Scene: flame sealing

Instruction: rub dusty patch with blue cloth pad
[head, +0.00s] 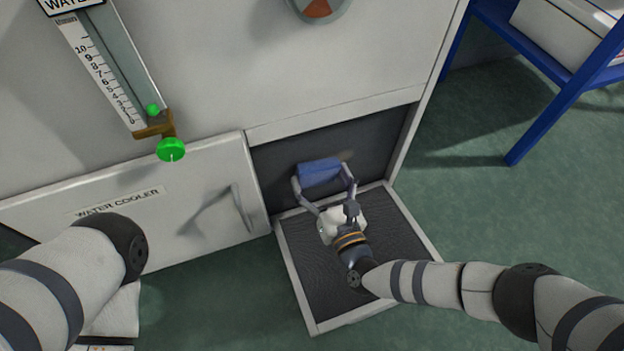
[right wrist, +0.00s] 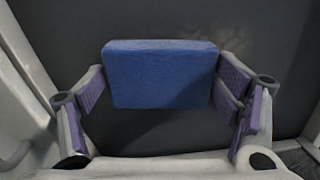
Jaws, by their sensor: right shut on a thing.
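The blue cloth pad (head: 319,171) is held between the fingers of my right gripper (head: 323,182), inside the dark recess of the cabinet. In the right wrist view the pad (right wrist: 160,75) sits level between the purple finger pads of my right gripper (right wrist: 163,85), with the dark panel behind it. I cannot tell if the pad touches that panel. A faint paler smear (head: 346,155) shows on the panel just right of the pad; I cannot tell for sure if it is the dusty patch. Of my left arm only links show; its gripper is out of view.
A hinged panel with a dark mesh face (head: 400,240) lies open below the recess, under my right gripper. A closed "WATER COOLER" door (head: 120,212) with a handle is to the left. A blue rack (head: 545,138) stands at right. The green floor (head: 480,210) between is clear.

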